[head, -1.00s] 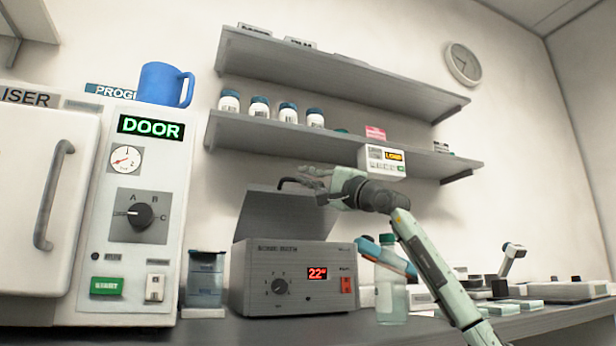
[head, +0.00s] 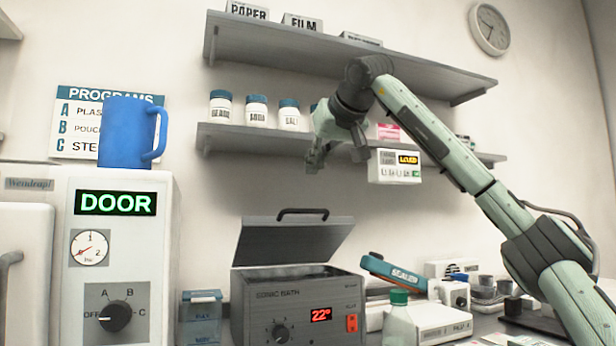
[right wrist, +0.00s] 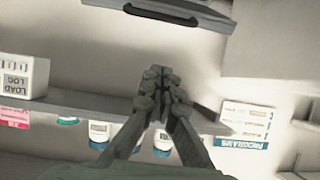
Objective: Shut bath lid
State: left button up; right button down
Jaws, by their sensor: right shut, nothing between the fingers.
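The sonic bath (head: 262,294) is a grey box with a dial and a red display. Its grey lid (head: 290,246) stands open, tilted up from the rear edge, with a dark handle (head: 302,212) along its top. My right gripper (head: 336,160) is above the lid and apart from it, fingers pointing down in front of the lower shelf. In the right wrist view its fingers (right wrist: 160,78) are together and empty, with the lid (right wrist: 165,20) at the top of that upside-down picture. My left gripper is not in view.
Wall shelves (head: 250,138) with jars are behind my right gripper. A steriliser (head: 140,255) with a blue mug (head: 128,133) on top stands left. A blue container (head: 200,318) stands beside the bath. A bottle (head: 399,322) and a sealer (head: 395,272) stand right.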

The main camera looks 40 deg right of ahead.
send_over(301, 222)
notch_tip(301, 222, down, 4)
jog(key=shift+f+p, duration=0.25)
jog(key=shift+p, duration=0.15)
jog(key=s+f, duration=0.1)
jog(key=s+f+b, duration=0.1)
jog(key=shift+s+a+f, duration=0.1)
jog(key=shift+s+a, duration=0.15)
jog(key=shift+s, duration=0.05)
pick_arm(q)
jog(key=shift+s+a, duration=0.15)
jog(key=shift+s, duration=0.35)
pick_arm(e)
jog(key=shift+s+a+f, duration=0.1)
jog(key=shift+s+f, duration=0.1)
pick_arm(q)
jog(key=shift+b, duration=0.3)
pick_arm(e)
jog(key=shift+s+f, duration=0.1)
jog(key=shift+f, duration=0.1)
